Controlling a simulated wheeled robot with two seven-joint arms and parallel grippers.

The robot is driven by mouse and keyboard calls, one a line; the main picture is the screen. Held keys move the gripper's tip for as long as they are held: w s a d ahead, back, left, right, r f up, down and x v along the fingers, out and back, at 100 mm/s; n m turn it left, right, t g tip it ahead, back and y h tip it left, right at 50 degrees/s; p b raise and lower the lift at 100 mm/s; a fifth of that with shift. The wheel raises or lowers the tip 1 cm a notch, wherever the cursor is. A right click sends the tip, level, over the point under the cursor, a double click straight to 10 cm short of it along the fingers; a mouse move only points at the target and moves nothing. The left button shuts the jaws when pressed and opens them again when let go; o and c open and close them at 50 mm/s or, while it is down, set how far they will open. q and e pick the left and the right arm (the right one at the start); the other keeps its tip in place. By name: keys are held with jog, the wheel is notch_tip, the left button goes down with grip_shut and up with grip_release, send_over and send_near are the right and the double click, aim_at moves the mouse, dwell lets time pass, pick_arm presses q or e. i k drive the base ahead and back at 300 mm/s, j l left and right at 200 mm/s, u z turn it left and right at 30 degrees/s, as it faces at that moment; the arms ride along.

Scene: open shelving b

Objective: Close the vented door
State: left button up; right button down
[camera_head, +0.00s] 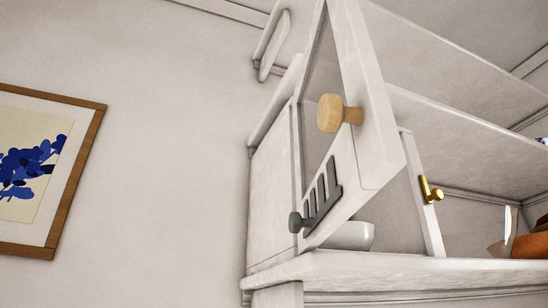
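A white door (375,95) stands open, swung out toward me from the cabinet. Its left face carries a round wooden knob (340,112) and a grey mesh-like panel (322,70). Dark vent slots (322,197) and a small dark grey knob (298,222) show low on the same side; I cannot tell whether they belong to this door or to another panel close to it. Neither of my grippers is in view.
A narrow white door with a brass knob (432,190) stands open to the right. A white bowl (350,236) sits on the lower shelf (400,268), partly hidden. Brown and orange items (530,238) lie at the right. A framed picture (75,220) hangs on the left wall.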

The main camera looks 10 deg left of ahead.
aim_at(368, 151)
jog(key=k+j, duration=0.1)
jog(key=j, duration=0.3)
jog(key=k+j+z, duration=0.1)
jog(key=j, duration=0.35)
jog(key=k+j, duration=0.15)
jog(key=j, duration=0.25)
jog(key=k+j+z, duration=0.1)
jog(key=j, duration=0.3)
jog(key=k+j, duration=0.15)
jog(key=j, duration=0.3)
jog(key=k+j+z, duration=0.1)
jog(key=j, duration=0.3)
jog(key=k+j, duration=0.2)
jog(key=j, duration=0.15)
